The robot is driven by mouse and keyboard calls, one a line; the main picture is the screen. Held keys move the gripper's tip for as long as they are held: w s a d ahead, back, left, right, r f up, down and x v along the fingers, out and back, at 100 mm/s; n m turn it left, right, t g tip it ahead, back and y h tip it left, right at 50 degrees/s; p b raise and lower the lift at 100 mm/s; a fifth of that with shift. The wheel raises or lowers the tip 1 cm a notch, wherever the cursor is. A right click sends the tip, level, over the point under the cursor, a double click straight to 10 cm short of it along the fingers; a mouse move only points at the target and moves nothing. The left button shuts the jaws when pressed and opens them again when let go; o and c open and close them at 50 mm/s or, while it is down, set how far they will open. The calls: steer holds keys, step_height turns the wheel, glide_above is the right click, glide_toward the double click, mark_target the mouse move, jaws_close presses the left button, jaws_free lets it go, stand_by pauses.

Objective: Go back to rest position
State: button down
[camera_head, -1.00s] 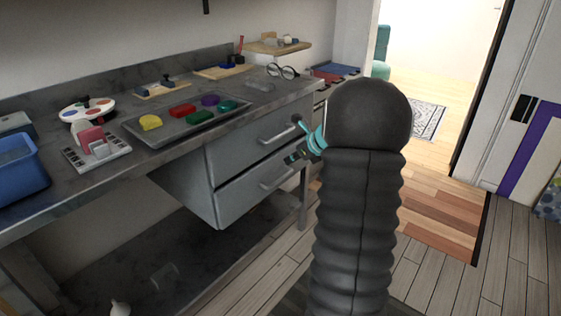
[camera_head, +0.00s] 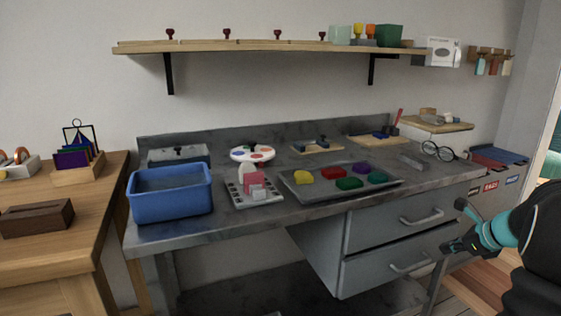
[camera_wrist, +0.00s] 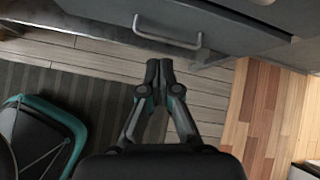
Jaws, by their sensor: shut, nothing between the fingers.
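My gripper (camera_wrist: 159,72) points down over the floor in the wrist view, its two dark fingers together and nothing between them. In the head view my gripper (camera_head: 448,248) shows at the right, in front of the grey drawers and apart from them as far as I can tell. My dark arm with teal bands fills the lower right corner there.
A grey workbench (camera_head: 240,221) holds a blue bin (camera_head: 172,200), a tray (camera_head: 352,196) of coloured pieces and a round palette (camera_head: 253,154). Its drawers (camera_head: 392,240) look closed. A wooden table (camera_head: 88,248) stands left, a shelf (camera_head: 250,47) above. Floor shows below my gripper.

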steer(key=s+a+f+n+g, duration=0.2)
steer(key=s+f+n, duration=0.2)
steer(key=s+a+r+n+h, duration=0.1)
steer(key=s+a+r+n, duration=0.3)
steer(key=s+a+n, duration=0.7)
steer(key=s+a+r+n+h, duration=0.1)
steer(key=s+a+r+n, duration=0.3)
steer(key=s+a+n, duration=0.7)
steer(key=a+n, duration=0.2)
steer(key=a, duration=0.6)
steer(key=shift+s+n+g+h, duration=0.3)
steer(key=shift+s+n+h, duration=0.1)
